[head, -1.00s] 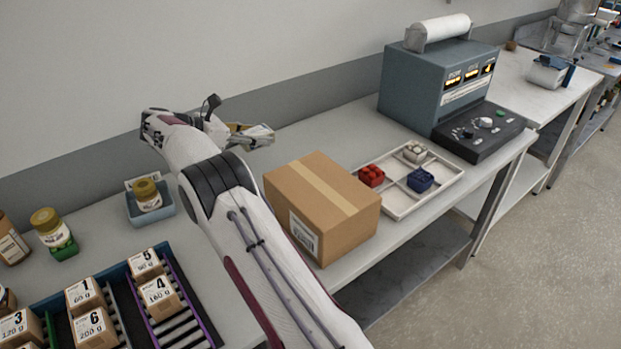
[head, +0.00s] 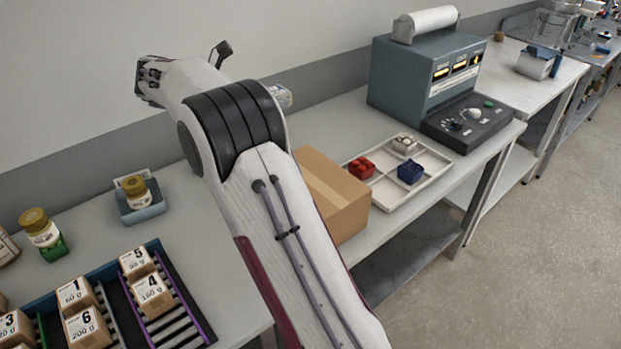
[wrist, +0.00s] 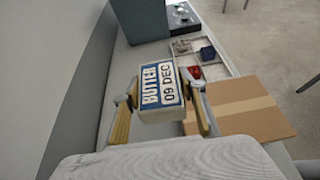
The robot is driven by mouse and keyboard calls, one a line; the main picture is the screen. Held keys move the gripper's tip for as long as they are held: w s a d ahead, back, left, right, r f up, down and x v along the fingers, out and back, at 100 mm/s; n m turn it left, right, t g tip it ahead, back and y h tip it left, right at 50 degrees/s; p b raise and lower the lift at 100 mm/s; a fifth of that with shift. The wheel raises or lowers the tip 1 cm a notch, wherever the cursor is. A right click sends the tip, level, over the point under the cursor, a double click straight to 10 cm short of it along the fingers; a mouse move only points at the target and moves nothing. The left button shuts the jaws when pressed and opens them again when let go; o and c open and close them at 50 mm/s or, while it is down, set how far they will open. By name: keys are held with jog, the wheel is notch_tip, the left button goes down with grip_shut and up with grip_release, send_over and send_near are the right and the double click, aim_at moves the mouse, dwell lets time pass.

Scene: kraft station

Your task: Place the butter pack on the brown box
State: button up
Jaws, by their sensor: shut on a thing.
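The butter pack (wrist: 161,91) is a blue and white pack labelled "BUTTER 09 DEC". In the wrist view my gripper (wrist: 161,103) is shut on it, one finger on each side, and holds it above the table. The brown box (head: 335,196) is a closed cardboard carton with a tape strip, standing on the table. In the wrist view the box (wrist: 244,110) lies to the right of and below the butter pack, apart from it. In the head view my arm hides the left part of the box and most of my gripper.
At left are a jar in a blue bin (head: 143,212), another jar (head: 41,231) and a rack (head: 172,268) of small numbered boxes.

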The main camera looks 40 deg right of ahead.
jog(key=s+r, duration=0.2)
jog(key=s, duration=0.6)
send_over(310, 179)
jog(key=shift+f, duration=2.45)
jog(key=shift+f, duration=3.1)
jog(key=shift+f, duration=1.9)
jog(key=shift+f, duration=0.1)
